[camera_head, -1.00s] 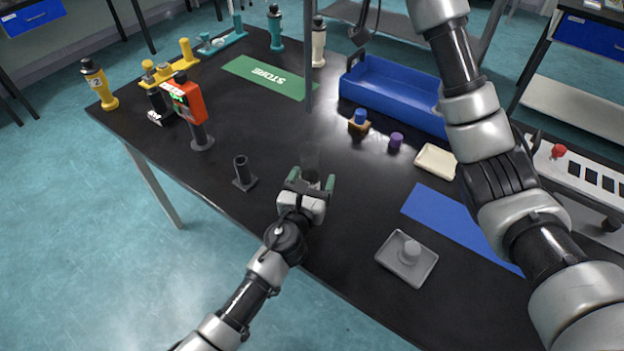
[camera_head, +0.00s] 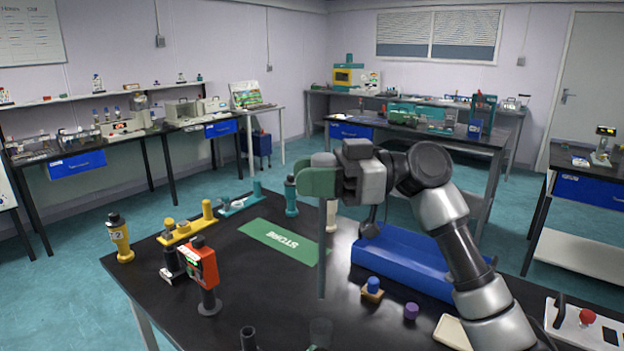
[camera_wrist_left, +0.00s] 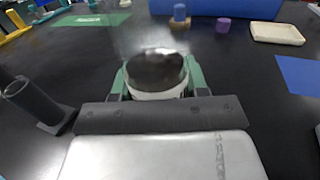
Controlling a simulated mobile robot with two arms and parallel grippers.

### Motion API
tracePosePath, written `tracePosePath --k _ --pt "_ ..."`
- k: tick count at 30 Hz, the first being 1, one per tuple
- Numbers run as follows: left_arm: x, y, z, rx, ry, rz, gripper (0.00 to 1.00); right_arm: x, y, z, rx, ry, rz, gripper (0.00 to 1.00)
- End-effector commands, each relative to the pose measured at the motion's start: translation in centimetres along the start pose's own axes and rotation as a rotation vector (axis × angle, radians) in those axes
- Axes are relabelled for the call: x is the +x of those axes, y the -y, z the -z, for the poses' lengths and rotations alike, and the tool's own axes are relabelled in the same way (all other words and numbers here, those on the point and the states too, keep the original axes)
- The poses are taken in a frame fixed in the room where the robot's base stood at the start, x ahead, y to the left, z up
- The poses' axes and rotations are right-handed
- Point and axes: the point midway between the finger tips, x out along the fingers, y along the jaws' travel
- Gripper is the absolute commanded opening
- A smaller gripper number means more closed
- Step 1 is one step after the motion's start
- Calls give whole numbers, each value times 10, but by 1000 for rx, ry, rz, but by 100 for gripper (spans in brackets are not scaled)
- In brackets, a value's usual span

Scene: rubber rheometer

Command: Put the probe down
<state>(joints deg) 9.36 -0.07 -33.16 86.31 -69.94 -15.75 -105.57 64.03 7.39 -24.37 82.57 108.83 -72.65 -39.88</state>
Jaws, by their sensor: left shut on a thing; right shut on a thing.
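A long thin grey rod, seemingly the probe (camera_head: 322,248), hangs upright from my right gripper (camera_head: 321,180) in the head view. The right gripper's green fingers are shut on its top, above the black table (camera_head: 285,322). My left gripper (camera_wrist_left: 158,80) shows in the left wrist view, its green fingers on either side of a clear cup (camera_wrist_left: 155,66) with a dark round inside and a pale lower rim. The cup's top also shows at the bottom of the head view (camera_head: 320,331). A black tube stand (camera_head: 248,338) is left of it, also in the wrist view (camera_wrist_left: 32,104).
A red-orange device (camera_head: 203,268) on a stand and a yellow rack (camera_head: 187,224) stand at the left. A green STORE mat (camera_head: 283,241) lies behind. A blue tray (camera_head: 415,262), blue-topped block (camera_head: 373,288), purple cap (camera_head: 411,311) and cream dish (camera_head: 452,330) are to the right.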

Motion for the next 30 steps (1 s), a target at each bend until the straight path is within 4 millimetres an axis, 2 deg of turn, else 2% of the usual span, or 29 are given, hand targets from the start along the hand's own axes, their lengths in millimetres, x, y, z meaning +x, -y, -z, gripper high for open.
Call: tracePosePath --k 30 --pt "0 0 0 0 -1 0 18 0 0 -123 3 -1 0 11"
